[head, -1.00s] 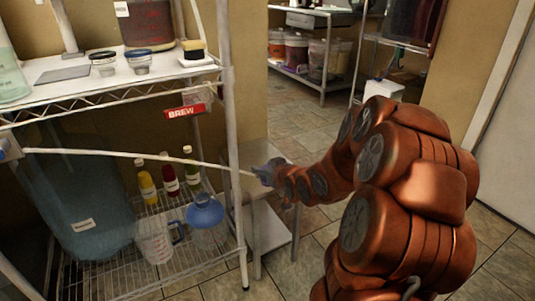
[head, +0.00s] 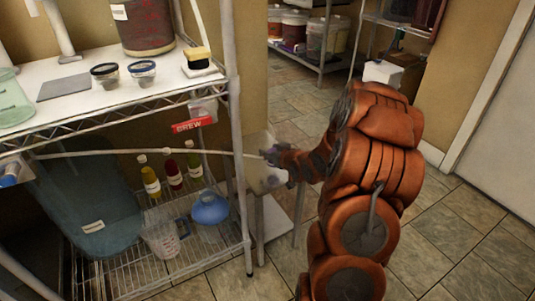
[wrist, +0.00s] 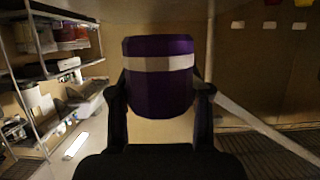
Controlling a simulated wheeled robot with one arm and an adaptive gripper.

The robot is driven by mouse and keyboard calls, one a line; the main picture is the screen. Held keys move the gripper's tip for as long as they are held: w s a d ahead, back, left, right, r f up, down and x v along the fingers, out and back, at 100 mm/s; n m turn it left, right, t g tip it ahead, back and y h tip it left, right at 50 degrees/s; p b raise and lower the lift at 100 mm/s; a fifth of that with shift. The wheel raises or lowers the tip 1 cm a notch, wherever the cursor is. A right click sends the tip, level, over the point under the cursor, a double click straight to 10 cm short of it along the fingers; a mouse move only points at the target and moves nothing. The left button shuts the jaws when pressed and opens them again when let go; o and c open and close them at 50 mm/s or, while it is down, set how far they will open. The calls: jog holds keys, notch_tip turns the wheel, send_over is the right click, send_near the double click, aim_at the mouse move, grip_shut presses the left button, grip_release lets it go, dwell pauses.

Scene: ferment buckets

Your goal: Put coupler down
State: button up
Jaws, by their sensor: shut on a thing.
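The coupler, a purple cylinder with a pale band (wrist: 160,76), stands between my two dark fingers in the wrist view. My gripper (wrist: 159,92) is shut on it. In the head view my gripper (head: 272,156) is small and dark, at the end of my copper arm, just right of the rack's front post. A little purple of the coupler shows at its tip, mostly too small to make out. A long pale hose (head: 120,152) runs across the rack and ends close to my gripper. I cannot tell whether it joins the coupler.
The wire rack (head: 130,116) holds two small jars, a sponge and a large vessel on top. Below are a big blue carboy (head: 88,210), several bottles, a measuring jug (head: 163,240) and a blue funnel (head: 209,207). A low stand (head: 272,228) is beside the rack. Tiled floor is clear at right.

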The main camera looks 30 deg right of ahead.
jog(key=shift+w+d, duration=0.1)
jog(key=shift+f+b, duration=1.35)
jog(key=shift+f, duration=0.4)
jog(key=shift+f, duration=0.1)
jog(key=o, duration=1.3)
jog(key=shift+c, duration=0.2)
